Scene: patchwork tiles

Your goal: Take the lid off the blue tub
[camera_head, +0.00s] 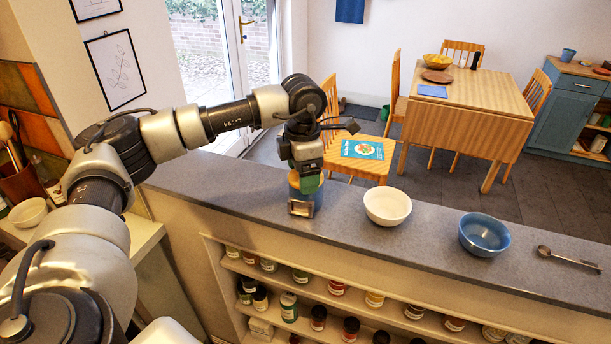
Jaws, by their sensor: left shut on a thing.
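The blue tub (316,198) stands on the grey counter left of the white bowl, mostly hidden by my gripper and by a small metallic box-like object in front of it. My left gripper (307,181) points down right over the tub. It is shut on the lid (309,185), a tan, wood-coloured piece of which little shows. The lid is at the tub's top; I cannot tell whether they touch. My right gripper is not in view.
The metallic object (301,208) stands close in front of the tub. A white bowl (387,207), a blue bowl (483,235) and a spoon (568,259) lie to the right. The counter (225,186) left of the tub is clear. Jars fill the shelves below.

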